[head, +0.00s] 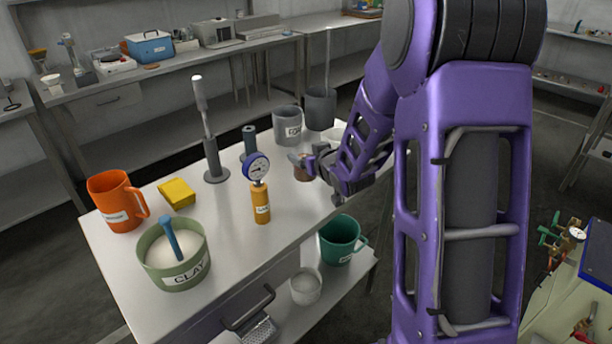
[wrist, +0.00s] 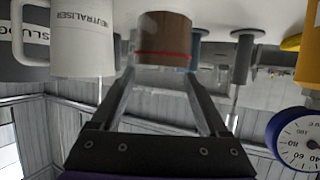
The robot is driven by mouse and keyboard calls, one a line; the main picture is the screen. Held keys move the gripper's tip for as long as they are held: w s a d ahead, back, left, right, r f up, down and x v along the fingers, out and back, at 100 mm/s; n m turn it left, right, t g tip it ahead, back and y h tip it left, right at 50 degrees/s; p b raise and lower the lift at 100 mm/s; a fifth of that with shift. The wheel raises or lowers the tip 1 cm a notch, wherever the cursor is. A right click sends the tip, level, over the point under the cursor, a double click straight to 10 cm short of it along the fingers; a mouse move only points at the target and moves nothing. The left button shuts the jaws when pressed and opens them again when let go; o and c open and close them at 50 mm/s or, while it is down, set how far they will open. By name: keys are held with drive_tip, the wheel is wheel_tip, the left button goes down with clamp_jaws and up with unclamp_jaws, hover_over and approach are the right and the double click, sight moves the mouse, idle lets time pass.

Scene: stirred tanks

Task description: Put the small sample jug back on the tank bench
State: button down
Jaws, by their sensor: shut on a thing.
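The small sample jug (wrist: 164,40) looks clear, with brown contents and a red line around it. It sits between the two fingers of my gripper (wrist: 163,75), which is shut on it. In the head view my gripper (head: 306,163) is over the right part of the tank bench (head: 240,262), and the brown of the jug (head: 302,174) shows beside the fingers. The jug is at or just above the bench top; I cannot tell whether it touches. The wrist view is upside down, with the bench top along its upper edge.
A white NEUTRALISER mug (wrist: 88,40) stands close to the jug. An orange bottle with a blue gauge (head: 257,168), a grey mug (head: 285,118) and a dark pot (head: 320,108) are near. A CLAY tub (head: 165,275), orange jug (head: 112,205) and yellow block (head: 177,193) stand left.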

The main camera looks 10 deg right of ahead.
drive_tip(key=shift+f+b, duration=0.3)
drive_tip(key=shift+f, duration=1.95)
drive_tip(key=shift+f, duration=0.2)
unclamp_jaws()
drive_tip(key=shift+r, duration=0.25)
drive_tip(key=v, duration=1.1)
drive_tip(key=shift+s+p, duration=0.4)
drive_tip(key=shift+p, duration=0.05)
